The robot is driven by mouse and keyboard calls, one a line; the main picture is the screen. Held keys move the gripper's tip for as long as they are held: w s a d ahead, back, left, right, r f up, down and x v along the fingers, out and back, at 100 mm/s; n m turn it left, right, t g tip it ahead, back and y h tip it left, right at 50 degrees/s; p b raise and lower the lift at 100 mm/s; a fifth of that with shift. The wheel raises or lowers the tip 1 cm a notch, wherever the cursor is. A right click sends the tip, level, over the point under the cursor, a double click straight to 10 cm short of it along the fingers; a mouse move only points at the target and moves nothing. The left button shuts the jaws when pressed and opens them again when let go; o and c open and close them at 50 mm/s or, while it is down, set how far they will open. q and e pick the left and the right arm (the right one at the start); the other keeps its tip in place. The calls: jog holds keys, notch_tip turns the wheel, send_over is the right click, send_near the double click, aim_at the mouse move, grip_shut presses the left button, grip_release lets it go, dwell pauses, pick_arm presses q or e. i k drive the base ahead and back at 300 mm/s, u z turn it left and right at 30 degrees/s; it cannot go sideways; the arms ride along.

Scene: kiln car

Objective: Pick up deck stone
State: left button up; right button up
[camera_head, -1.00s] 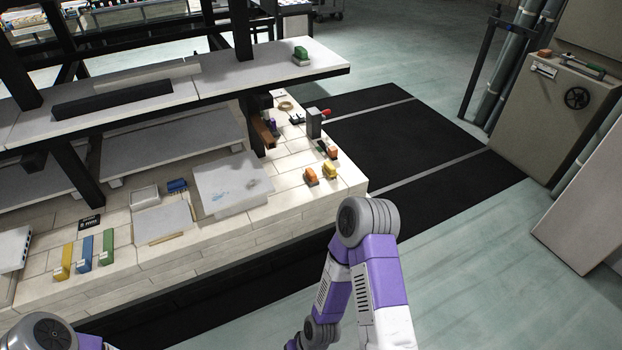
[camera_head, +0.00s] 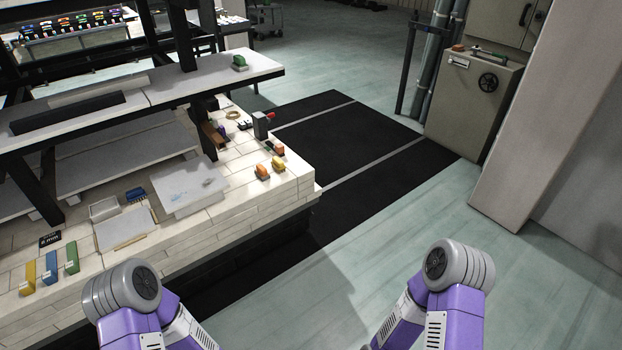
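The brick deck of the kiln car (camera_head: 240,212) fills the left of the view. I cannot tell which piece is the deck stone. A pale slab with blue smudges (camera_head: 182,190) lies on the deck beneath the shelf, beside a plain pale slab (camera_head: 122,230). A green block (camera_head: 239,62) sits on the upper shelf. Both my arms show at the bottom; neither gripper is in view.
The pale shelf (camera_head: 215,80) and dark posts (camera_head: 182,35) overhang the deck. A black floor mat (camera_head: 370,140) lies right of the car. A beige cabinet (camera_head: 470,105) and a pale wall stand at right. The floor in front is clear.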

aim_at(262, 172)
jog(key=z, duration=0.55)
jog(key=i, duration=1.2)
jog(key=u, duration=0.4)
jog(key=i, duration=1)
jog(key=u, duration=1.55)
jog(key=i, duration=0.85)
jog(key=u, duration=0.1)
